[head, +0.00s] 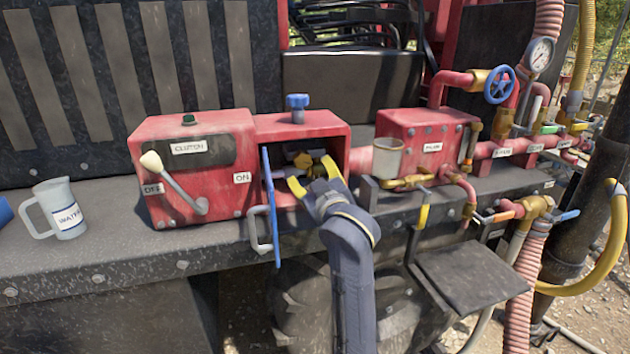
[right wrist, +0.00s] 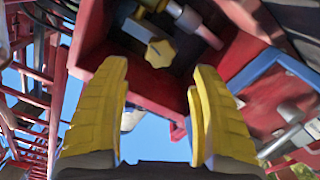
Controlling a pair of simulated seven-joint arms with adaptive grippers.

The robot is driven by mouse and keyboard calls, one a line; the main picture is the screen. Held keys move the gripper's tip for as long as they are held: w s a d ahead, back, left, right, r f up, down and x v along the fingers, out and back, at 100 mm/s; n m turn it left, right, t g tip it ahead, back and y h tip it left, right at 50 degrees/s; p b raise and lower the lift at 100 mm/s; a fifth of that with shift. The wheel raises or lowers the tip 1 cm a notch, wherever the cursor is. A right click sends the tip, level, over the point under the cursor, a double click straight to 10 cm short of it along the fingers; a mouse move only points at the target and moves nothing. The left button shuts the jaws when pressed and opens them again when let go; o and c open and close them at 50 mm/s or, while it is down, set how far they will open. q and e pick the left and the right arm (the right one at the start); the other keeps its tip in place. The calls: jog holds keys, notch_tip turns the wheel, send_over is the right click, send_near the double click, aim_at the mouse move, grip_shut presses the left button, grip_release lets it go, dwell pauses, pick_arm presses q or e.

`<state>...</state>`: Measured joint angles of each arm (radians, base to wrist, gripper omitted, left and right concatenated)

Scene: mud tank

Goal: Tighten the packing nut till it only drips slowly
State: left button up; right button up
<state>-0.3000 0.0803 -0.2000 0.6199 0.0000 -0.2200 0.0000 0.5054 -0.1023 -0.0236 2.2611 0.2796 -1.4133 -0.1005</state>
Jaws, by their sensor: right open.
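The packing nut appears to be the small yellow, lobed nut (head: 303,160) inside the open red box (head: 300,124), beside a pale shaft. In the right wrist view this nut (right wrist: 161,51) shows beyond my fingertips, roughly midway between them. My right gripper (head: 316,176) is at the box's open front with its yellow fingers spread. In the right wrist view my right gripper (right wrist: 161,78) is open, with nothing between its fingers. The nut looks apart from both fingers. No drip can be made out. My left gripper is not in view.
A blue door (head: 269,205) hangs open at the box's left, close to my right gripper. The red clutch housing (head: 160,200) with its lever (head: 178,180) stands left of it. A water jug (head: 62,209) stands on the deck. Pipes and valves (head: 500,85) crowd the right.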

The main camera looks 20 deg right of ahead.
jog(key=shift+s+a, duration=0.1)
jog(key=shift+s, duration=1.05)
